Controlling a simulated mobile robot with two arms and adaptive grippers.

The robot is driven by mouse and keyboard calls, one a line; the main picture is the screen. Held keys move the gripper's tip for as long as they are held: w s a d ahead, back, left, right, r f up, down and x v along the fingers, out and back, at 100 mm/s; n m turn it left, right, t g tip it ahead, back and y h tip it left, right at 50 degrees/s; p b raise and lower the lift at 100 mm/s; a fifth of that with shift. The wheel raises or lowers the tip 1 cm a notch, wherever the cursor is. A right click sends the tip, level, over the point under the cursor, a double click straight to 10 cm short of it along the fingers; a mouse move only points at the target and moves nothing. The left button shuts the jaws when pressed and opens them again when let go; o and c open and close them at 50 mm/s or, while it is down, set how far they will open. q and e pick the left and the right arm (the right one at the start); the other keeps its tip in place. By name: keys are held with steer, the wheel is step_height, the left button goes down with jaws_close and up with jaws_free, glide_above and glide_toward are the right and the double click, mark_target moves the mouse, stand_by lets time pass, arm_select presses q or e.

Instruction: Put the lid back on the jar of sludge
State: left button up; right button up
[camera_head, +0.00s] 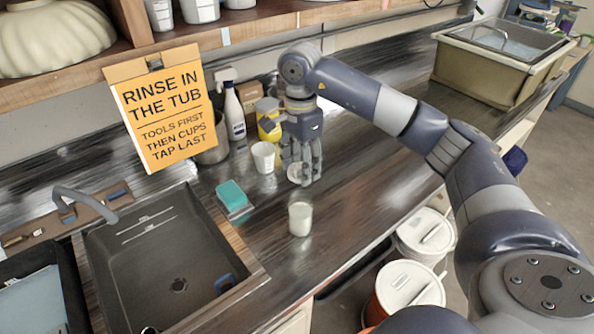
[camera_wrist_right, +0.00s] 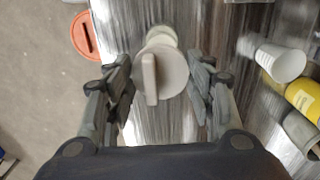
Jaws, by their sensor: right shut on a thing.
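My right gripper (camera_head: 302,172) hangs above the dark counter, shut on a pale round lid (camera_head: 294,174). In the right wrist view the lid (camera_wrist_right: 175,82), with its bar handle, sits between the two fingers (camera_wrist_right: 158,88). A small whitish jar (camera_head: 300,219) stands upright on the counter, nearer the front edge than the gripper, and apart from it in the head view. In the right wrist view the jar (camera_wrist_right: 160,36) shows partly behind the lid. The jar's opening is hard to make out. My left gripper is not in view.
A white cup (camera_head: 263,157), yellow container (camera_head: 268,122), and spray bottle (camera_head: 234,112) stand behind the gripper. A teal sponge (camera_head: 231,194) lies by the sink (camera_head: 165,262). Lidded buckets (camera_head: 408,287) stand below the front edge. Counter right of the jar is clear.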

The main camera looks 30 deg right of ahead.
steer(key=shift+f+b, duration=0.55)
steer(key=shift+f, duration=0.35)
step_height(320, 180, down, 2)
steer(key=shift+f+b, duration=0.2)
steer(key=shift+b, duration=0.55)
step_height(320, 180, down, 2)
steer(key=shift+f+b, duration=0.1)
steer(key=shift+b, duration=0.7)
steer(key=shift+f+b, duration=0.8)
steer(key=shift+b, duration=0.2)
stand_by(0.4)
stand_by(0.3)
steer(key=o, duration=0.9)
